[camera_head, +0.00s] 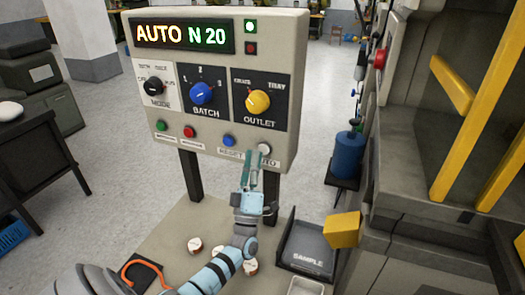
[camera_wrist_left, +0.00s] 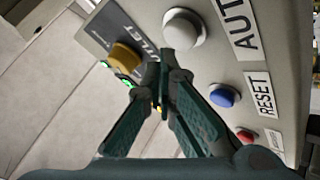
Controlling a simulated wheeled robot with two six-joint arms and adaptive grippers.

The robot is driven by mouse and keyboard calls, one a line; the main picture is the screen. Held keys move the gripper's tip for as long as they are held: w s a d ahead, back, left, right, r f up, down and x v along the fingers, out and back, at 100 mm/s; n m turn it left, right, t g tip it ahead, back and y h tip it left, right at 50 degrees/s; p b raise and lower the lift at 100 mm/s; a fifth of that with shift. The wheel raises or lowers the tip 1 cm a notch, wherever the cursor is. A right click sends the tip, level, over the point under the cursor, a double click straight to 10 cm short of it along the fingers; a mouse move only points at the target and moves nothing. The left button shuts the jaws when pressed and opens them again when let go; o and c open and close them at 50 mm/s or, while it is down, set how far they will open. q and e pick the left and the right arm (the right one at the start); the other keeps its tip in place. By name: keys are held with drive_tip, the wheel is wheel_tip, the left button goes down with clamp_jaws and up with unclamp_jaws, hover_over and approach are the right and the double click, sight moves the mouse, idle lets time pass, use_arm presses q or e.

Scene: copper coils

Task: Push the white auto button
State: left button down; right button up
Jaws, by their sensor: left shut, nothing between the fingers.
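The white auto button (camera_head: 264,149) is at the lower right of the control panel (camera_head: 285,140), above the partly covered AUTO label. In the left wrist view the white button (camera_wrist_left: 184,28) is large, near the top middle, next to the AUTO label (camera_wrist_left: 237,22). My left gripper (camera_head: 252,160) is shut and empty, just below and left of the button in the head view. In the left wrist view its closed fingertips (camera_wrist_left: 164,62) reach the button's lower edge. I cannot tell whether they touch it. My right gripper is not in view.
The blue reset button (camera_head: 228,141) is left of the white one; red (camera_head: 189,132) and green (camera_head: 161,125) buttons are farther left. The display (camera_head: 183,36) reads AUTO N 20. Below are a black SAMPLE tray (camera_head: 309,245) and several small round pieces. A machine with yellow bars stands at right.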

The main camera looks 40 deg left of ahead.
use_arm(q)
drive_tip(key=shift+w+a, duration=0.1)
drive_tip(key=shift+w, duration=0.3)
drive_tip(key=shift+w+a+b, duration=0.15)
drive_tip(key=shift+w+b, duration=0.3)
drive_tip(key=shift+b, duration=0.2)
idle(0.4)
drive_tip(key=shift+s, duration=0.1)
drive_tip(key=shift+s+d+p, duration=0.3)
drive_tip(key=shift+s+p, duration=0.3)
drive_tip(key=shift+s, duration=0.2)
drive_tip(key=s+p, duration=0.1)
drive_tip(key=s+d+p, duration=0.1)
drive_tip(key=s, duration=0.1)
drive_tip(key=s+p, duration=0.1)
drive_tip(key=shift+s+d, duration=0.25)
drive_tip(key=shift+s, duration=0.1)
